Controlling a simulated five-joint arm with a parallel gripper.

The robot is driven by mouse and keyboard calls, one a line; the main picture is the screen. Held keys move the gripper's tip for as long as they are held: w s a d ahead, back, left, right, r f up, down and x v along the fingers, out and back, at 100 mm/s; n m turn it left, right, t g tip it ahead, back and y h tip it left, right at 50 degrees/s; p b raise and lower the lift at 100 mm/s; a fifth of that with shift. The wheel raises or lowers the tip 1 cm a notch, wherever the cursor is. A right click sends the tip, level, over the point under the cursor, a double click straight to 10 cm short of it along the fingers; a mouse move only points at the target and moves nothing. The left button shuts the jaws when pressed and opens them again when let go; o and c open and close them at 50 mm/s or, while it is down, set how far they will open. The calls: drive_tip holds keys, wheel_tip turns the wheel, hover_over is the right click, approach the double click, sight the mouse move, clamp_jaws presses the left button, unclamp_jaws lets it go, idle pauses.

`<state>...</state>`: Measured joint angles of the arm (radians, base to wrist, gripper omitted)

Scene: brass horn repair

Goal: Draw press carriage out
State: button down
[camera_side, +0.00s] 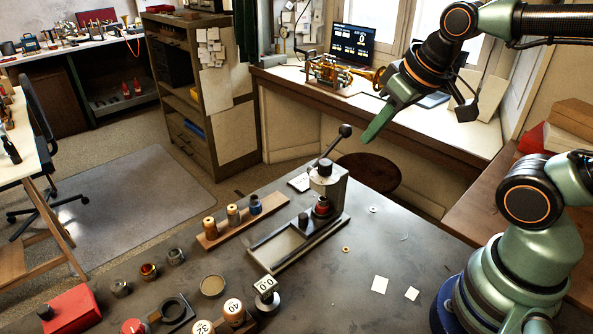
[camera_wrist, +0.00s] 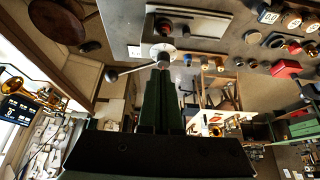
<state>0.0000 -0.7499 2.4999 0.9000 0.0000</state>
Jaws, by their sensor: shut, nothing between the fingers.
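The press (camera_side: 331,186) stands on the dark workbench, its lever raised up and right to a black ball knob (camera_side: 346,130). Its long base (camera_side: 272,256) runs toward the lower left. A dark red-topped piece (camera_side: 321,207) sits under the press head, and a small black knob (camera_side: 303,217) stands on the base beside it. I cannot tell exactly where the carriage ends. My gripper (camera_side: 370,137) is shut and empty, above and right of the press, apart from it. In the wrist view my shut fingers (camera_wrist: 164,68) point toward the press head (camera_wrist: 163,53), with its base (camera_wrist: 187,24) beyond.
A wooden rack (camera_side: 243,222) with several spools lies left of the press. Round weights (camera_side: 234,310), a digital gauge (camera_side: 266,286) and a red box (camera_side: 70,311) are near the front. White paper squares (camera_side: 380,284) lie right. A round stool (camera_side: 368,174) stands behind the bench.

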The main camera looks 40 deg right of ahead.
drive_tip(key=c, duration=1)
unclamp_jaws()
drive_tip(key=shift+w+a, duration=0.15)
drive_tip(key=shift+w, duration=0.1)
drive_tip(key=n+g, duration=0.3)
drive_tip(key=g, duration=0.3)
hover_over(304, 215)
wheel_tip(304, 215, down, 9)
wheel_tip(304, 215, down, 12)
drive_tip(key=shift+r, duration=0.1)
clamp_jaws()
